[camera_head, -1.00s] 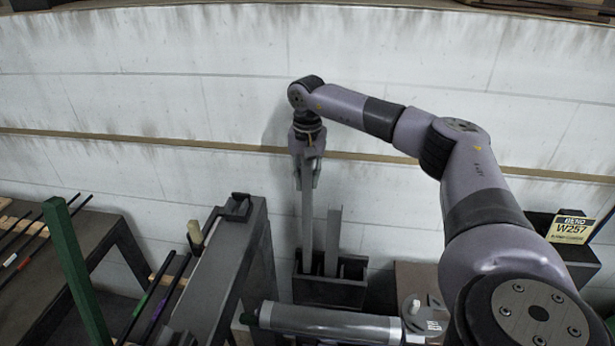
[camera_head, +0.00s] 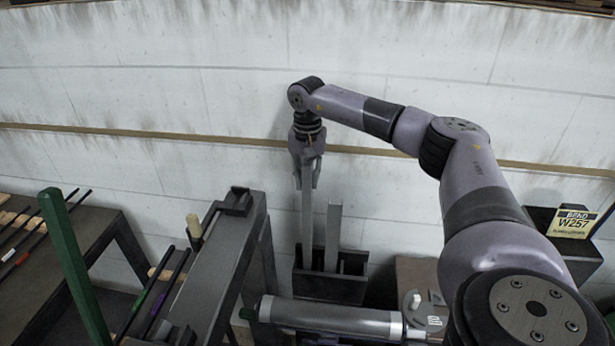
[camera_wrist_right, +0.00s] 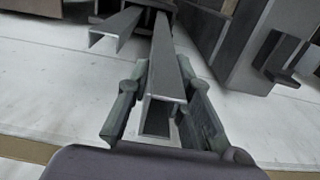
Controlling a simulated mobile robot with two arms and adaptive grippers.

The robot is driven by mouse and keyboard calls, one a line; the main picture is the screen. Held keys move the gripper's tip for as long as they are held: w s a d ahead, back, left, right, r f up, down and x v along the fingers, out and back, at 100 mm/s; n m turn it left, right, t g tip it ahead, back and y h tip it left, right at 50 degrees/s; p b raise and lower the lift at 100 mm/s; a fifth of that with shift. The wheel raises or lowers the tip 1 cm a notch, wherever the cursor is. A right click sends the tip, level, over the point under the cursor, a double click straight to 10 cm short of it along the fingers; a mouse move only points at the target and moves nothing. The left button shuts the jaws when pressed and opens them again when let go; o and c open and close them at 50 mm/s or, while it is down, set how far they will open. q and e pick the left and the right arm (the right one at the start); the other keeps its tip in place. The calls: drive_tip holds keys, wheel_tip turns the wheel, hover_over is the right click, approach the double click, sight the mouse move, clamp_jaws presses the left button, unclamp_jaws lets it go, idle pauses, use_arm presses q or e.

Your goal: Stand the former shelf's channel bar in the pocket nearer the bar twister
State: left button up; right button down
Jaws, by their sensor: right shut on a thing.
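My right gripper (camera_head: 307,168) is shut on the top part of a grey channel bar (camera_head: 307,215), which hangs upright below it. In the right wrist view the two fingers (camera_wrist_right: 163,115) lie on either side of this bar (camera_wrist_right: 166,72), with its open end facing the camera. The bar's lower end goes down behind the front wall of a dark pocket box (camera_head: 330,290), at its left part; the end itself is hidden. A second, shorter channel bar (camera_head: 333,235) stands in the box just to the right, also in the wrist view (camera_wrist_right: 118,30). My left gripper is out of view.
A grey bench frame (camera_head: 215,265) stands left of the box. A silver cylinder (camera_head: 330,316) lies in front of it. A green post (camera_head: 75,265) and thin rods (camera_head: 40,230) are at the left. The wall is behind.

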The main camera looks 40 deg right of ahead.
sight(308, 210)
drive_tip(key=shift+f+b, duration=3.35)
drive_tip(key=shift+f, duration=2.45)
drive_tip(key=c, duration=1.3)
unclamp_jaws()
drive_tip(key=shift+c, duration=0.2)
drive_tip(key=o, duration=0.5)
drive_tip(key=shift+r, duration=0.1)
